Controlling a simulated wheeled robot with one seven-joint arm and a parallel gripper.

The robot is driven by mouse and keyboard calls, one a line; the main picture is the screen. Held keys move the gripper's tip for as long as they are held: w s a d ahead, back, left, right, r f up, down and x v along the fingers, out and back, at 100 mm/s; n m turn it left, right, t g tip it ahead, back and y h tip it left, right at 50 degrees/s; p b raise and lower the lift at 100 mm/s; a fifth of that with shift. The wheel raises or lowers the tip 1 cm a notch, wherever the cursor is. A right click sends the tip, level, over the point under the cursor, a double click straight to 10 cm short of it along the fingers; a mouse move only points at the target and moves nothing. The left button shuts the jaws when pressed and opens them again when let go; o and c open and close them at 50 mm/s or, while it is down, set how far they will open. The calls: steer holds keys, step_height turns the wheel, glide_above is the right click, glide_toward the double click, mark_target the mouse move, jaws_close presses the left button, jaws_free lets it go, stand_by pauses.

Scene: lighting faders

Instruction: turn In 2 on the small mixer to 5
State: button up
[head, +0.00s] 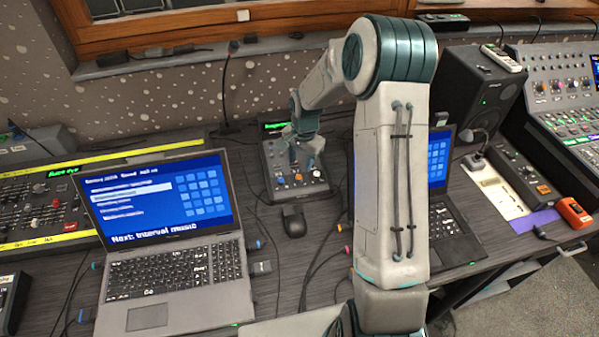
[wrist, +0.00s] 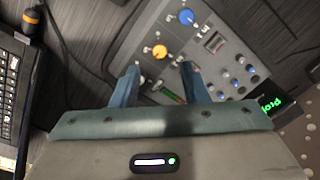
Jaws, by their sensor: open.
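The small mixer (head: 318,188) is a grey panel with a lit green display, on the desk behind the mouse. Its front row shows a blue knob, an orange knob (head: 298,178) and a white knob. In the wrist view, the mixer (wrist: 213,24) shows a large blue knob (wrist: 187,17), the orange knob (wrist: 160,51) and several small knobs and buttons. The labels are too small to read, so I cannot tell which knob is In 2. My gripper (head: 306,156) hangs over the mixer. In the wrist view, my gripper (wrist: 160,70) is open, its fingers apart and nothing held.
A laptop (head: 160,240) stands left of the mixer, and a second laptop (head: 455,235) is partly hidden behind my arm. A black mouse (head: 294,221) sits just in front of the mixer. Cables run across the desk. A black speaker (head: 480,92) stands at the right.

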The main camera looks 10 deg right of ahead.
mark_target(299, 176)
steer(key=f, duration=0.6)
steer(key=shift+w+a+f+p, duration=0.2)
steer(key=shift+p, duration=0.15)
jaws_close()
